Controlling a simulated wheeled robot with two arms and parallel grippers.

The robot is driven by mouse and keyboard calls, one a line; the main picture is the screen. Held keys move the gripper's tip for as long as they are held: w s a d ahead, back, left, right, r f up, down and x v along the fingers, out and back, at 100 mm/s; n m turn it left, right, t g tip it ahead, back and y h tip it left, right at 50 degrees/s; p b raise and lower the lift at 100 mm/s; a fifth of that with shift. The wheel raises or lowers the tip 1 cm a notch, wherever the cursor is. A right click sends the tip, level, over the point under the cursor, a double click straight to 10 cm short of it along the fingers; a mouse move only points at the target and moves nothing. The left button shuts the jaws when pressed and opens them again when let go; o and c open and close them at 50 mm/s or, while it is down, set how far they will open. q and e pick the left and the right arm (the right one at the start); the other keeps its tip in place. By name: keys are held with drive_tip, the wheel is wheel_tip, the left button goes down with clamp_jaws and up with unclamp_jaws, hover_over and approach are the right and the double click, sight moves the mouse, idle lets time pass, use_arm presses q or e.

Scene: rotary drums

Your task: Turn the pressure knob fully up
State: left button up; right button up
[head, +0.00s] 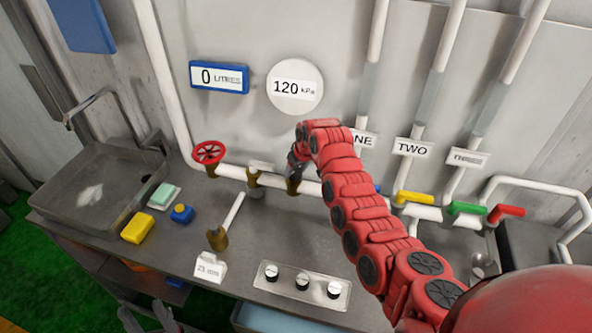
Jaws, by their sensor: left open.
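The round white pressure display (295,87) on the back wall reads 120 kPa. A red handwheel (208,152) sits on the white pipe to its lower left. A pale panel (318,294) on the counter carries three black-and-white knobs, the middle one (302,282) among them. I cannot tell which control is the pressure knob. My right gripper (294,160) is over the pipe, by a brass fitting (293,186); its fingers are mostly hidden behind its wrist. My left gripper (148,317) is open and apart from the knobs, at the lower left edge.
A blue-framed display (219,77) reads 0 litres. A sink (95,190), yellow sponge (138,228), blue item (182,213) and brush-like tool (222,230) are on the left. Yellow (414,197), green (467,208) and red (507,211) valve handles are on the right. My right arm crosses the counter.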

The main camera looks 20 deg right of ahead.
drive_tip(key=c, duration=0.8)
drive_tip(key=shift+a+f+m+b, duration=0.15)
drive_tip(key=shift+m+b, duration=0.25)
drive_tip(key=shift+b, duration=0.45)
drive_tip(key=m+h+b, duration=0.1)
drive_tip(key=m+b, duration=0.2)
drive_tip(key=b, duration=0.2)
drive_tip(key=m+h+b, duration=0.2)
drive_tip(key=m+b, duration=0.1)
drive_tip(key=b, duration=0.2)
drive_tip(key=shift+a+f+m, duration=0.1)
drive_tip(key=shift+m, duration=0.3)
drive_tip(key=shift+r+m+g+b, duration=0.2)
drive_tip(key=shift+m+g+b, duration=0.1)
drive_tip(key=shift+m+b, duration=0.8)
drive_tip(key=shift+h, duration=0.3)
drive_tip(key=o, duration=1.4)
